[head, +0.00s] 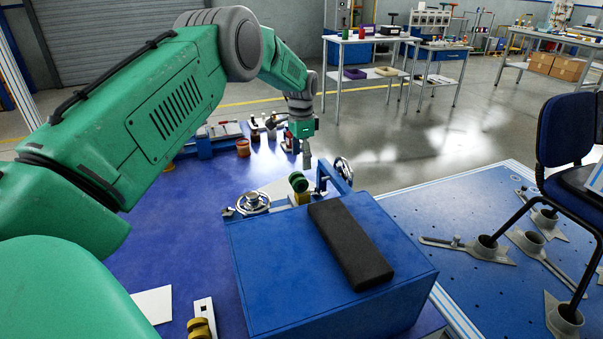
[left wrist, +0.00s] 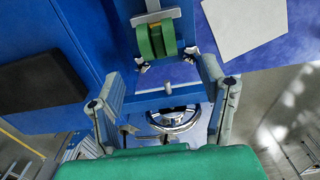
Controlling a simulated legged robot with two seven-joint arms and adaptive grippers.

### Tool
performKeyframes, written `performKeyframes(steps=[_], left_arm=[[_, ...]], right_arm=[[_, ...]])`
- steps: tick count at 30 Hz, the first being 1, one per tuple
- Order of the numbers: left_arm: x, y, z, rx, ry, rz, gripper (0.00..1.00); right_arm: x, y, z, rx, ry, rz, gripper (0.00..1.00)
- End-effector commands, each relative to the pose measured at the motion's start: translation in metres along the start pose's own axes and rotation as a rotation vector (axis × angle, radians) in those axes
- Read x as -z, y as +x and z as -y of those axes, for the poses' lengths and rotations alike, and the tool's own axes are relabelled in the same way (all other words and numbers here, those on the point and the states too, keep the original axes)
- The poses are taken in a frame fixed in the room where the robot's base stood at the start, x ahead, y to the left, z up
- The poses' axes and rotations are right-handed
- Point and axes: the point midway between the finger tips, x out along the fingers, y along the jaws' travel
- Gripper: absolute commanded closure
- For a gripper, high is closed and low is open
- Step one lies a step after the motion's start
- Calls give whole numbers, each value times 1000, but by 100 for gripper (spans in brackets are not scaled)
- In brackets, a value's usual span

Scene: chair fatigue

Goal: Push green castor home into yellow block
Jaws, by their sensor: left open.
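The green castor (head: 298,181) stands at the far edge of the blue box, just above the yellow block (head: 303,198). In the left wrist view, the castor's green twin wheels (left wrist: 156,40) show at top centre, with a metal pin pointing down the picture. How deep the castor sits in the block cannot be told. My left gripper (head: 306,158) is above and beyond the castor in the head view. In the left wrist view its fingers (left wrist: 160,72) are spread wide with nothing between them, and the castor lies just past the tips. My right gripper is out of view.
The blue box (head: 280,265) carries a black pad (head: 349,245). Handwheels (head: 253,203) stand beside the castor. A yellow-wheeled castor (head: 200,328) lies near the front. White sheets and bottles are on the blue table (head: 180,225). A chair (head: 567,130) stands at right.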

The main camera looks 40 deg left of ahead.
Motion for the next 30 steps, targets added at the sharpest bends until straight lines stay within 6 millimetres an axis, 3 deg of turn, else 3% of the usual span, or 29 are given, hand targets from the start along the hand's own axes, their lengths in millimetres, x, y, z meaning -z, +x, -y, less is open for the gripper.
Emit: performKeyframes(steps=[3, 9, 30], left_arm=[[1, -22, 0, 1, 1, -1, 35], [0, -41, 1, 0, 0, 0, 35], [0, -46, 1, 0, 0, 0, 35]], right_arm=[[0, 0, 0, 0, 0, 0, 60], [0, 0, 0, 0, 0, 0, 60], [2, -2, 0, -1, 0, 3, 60]])
